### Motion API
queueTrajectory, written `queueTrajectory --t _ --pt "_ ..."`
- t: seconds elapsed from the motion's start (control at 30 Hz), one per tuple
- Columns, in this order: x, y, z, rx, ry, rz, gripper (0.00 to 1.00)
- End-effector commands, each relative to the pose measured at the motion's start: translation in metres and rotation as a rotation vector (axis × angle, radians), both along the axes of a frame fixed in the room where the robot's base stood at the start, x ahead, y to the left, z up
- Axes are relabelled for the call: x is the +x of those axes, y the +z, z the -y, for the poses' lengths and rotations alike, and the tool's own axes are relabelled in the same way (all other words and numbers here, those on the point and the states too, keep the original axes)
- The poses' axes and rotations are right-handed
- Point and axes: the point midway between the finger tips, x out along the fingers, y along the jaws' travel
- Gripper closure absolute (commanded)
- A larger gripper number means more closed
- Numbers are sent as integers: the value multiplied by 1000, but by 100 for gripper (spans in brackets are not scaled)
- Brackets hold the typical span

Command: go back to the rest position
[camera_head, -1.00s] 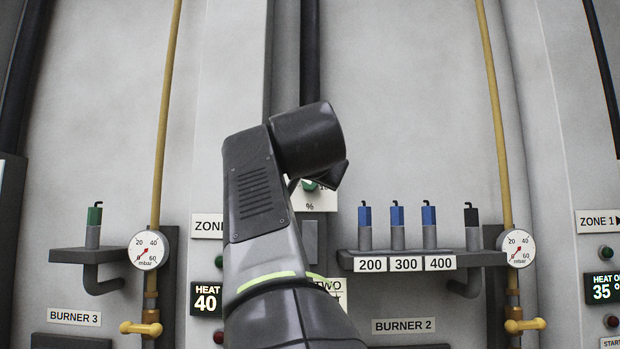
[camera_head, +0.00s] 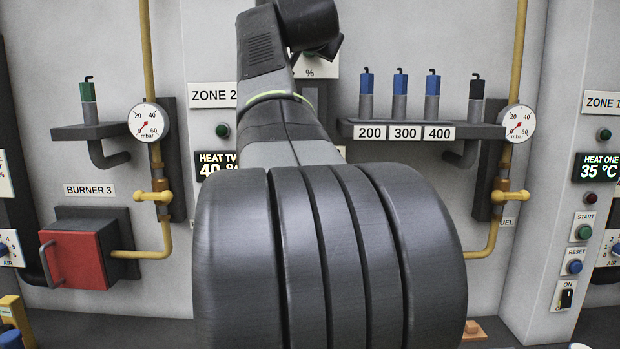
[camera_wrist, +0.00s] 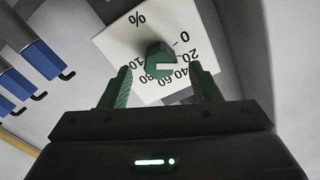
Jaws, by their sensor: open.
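In the wrist view my gripper (camera_wrist: 163,88) is open, its two green fingers apart. Between and beyond the fingertips is a green knob (camera_wrist: 160,60) with a white pointer mark. It sits on a white percent dial plate (camera_wrist: 190,28) marked with numbers. The fingers show a gap on each side of the knob, and nothing is held. In the head view my arm rises up the middle and hides the knob and my fingers. Part of the dial plate (camera_head: 322,66) shows just right of the arm.
A shelf labelled 200, 300, 400 (camera_head: 350,130) holds blue-topped pegs (camera_head: 400,82) and a black-topped one (camera_head: 476,88). Pressure gauges (camera_head: 149,122) and yellow pipes (camera_head: 522,40) stand at both sides. A red burner door (camera_head: 75,262) with a handle is at lower left.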

Motion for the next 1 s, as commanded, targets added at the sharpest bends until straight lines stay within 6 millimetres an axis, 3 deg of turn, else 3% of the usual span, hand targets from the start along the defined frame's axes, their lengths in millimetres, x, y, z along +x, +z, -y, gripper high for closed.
queueTrajectory --t 0.2,0.63,0.83,1.0 --pt "26 1 0 1 -1 0 43" --pt "31 0 0 -3 0 0 43" --pt "20 -1 0 1 1 2 43" --pt "-7 -2 0 0 2 3 43"
